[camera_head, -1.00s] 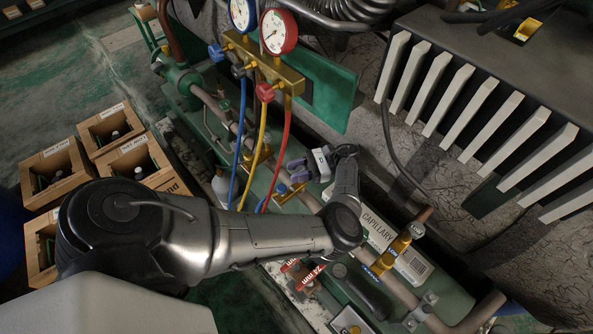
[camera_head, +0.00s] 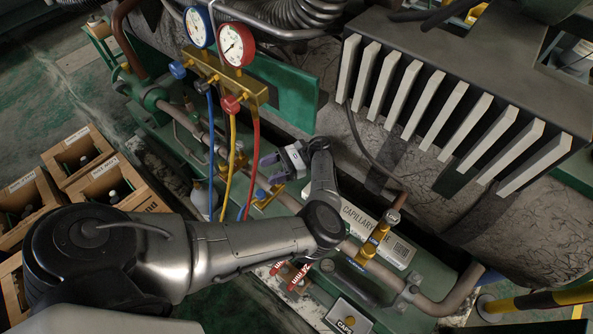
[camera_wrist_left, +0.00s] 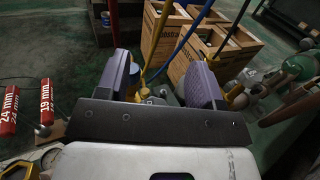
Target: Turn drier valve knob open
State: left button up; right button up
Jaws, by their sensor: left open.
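My left gripper (camera_head: 268,167) is open and empty, its purple fingers just above a brass valve (camera_head: 268,201) with a blue knob (camera_head: 261,194) on the pipe. In the left wrist view, the open fingers (camera_wrist_left: 158,78) have a blue round part (camera_wrist_left: 134,68) and a yellow hose between them, partly hidden by the left finger. I cannot tell whether a finger touches the knob. A second brass valve (camera_head: 369,246) with blue parts stands on the pipe further right, beside the capillary label. Neither valve has a readable drier label. My right gripper is not in view.
A gauge manifold (camera_head: 222,78) hangs behind, its blue, yellow and red hoses (camera_head: 254,150) running down close to my left gripper. Finned grey housing (camera_head: 430,100) stands at right. Wooden crates (camera_head: 118,182) stand on the floor at left. Red-handled wrenches (camera_head: 298,278) lie in front.

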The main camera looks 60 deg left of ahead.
pick_arm(q)
jog(key=w+d+r+p, duration=0.3)
jog(key=d+r, duration=0.5)
jog(key=d, duration=0.3)
jog(key=shift+w+r, duration=0.2)
jog(key=shift+w, duration=0.25)
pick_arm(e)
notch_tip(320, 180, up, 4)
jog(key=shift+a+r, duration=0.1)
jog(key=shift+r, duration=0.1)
